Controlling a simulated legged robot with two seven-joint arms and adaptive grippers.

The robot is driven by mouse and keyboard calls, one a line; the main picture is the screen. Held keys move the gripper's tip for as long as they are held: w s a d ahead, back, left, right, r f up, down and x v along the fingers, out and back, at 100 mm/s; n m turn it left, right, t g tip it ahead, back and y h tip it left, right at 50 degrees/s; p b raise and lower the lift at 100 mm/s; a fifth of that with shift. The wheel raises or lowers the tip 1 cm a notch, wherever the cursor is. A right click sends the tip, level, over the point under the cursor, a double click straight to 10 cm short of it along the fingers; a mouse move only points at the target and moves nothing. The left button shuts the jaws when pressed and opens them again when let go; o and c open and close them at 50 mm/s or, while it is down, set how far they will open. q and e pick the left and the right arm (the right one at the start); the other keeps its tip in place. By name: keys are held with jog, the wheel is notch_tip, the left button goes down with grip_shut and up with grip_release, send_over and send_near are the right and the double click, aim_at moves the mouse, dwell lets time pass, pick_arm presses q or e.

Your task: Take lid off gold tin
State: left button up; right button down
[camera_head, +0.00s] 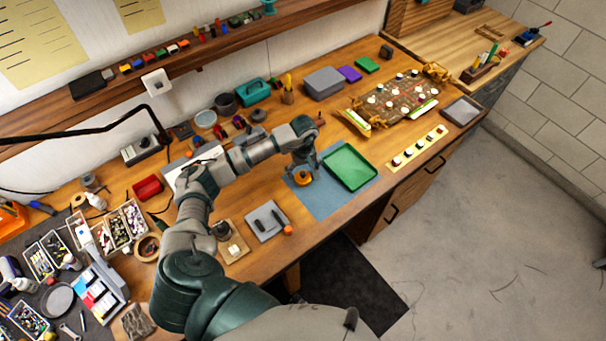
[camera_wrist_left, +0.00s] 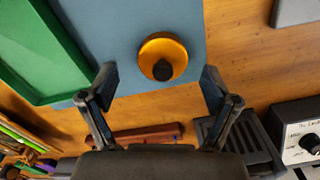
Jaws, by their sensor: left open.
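The gold tin (camera_head: 303,178) is a small round orange-gold thing on the blue mat (camera_head: 327,203), left of the green tray (camera_head: 350,167). In the left wrist view the tin (camera_wrist_left: 156,48) shows from above, with a dark round knob (camera_wrist_left: 162,70) on it. My left gripper (camera_head: 302,168) is above the tin, pointing down. In the left wrist view its fingers (camera_wrist_left: 158,85) are spread wide with nothing between them; the tin lies just beyond the fingertips. I cannot tell the exact height gap. My right gripper is not in view.
The green tray (camera_wrist_left: 40,50) lies close beside the tin. A grey plate with dark items (camera_head: 267,222) is at the left of the mat. A game board (camera_head: 396,98) and a strip with round pieces (camera_head: 416,148) are to the right. The mat's front part is clear.

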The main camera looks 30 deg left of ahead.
pick_arm(q)
jog(key=shift+f, duration=0.6)
jog(key=shift+a, duration=0.35)
jog(key=c, duration=0.8)
jog(key=shift+c, duration=1.2)
jog(key=shift+s, duration=0.15)
jog(key=c, duration=0.4)
jog(key=shift+d, duration=0.15)
jog(key=shift+c, duration=0.7)
jog(key=shift+d+f, duration=0.1)
jog(key=shift+c, duration=0.2)
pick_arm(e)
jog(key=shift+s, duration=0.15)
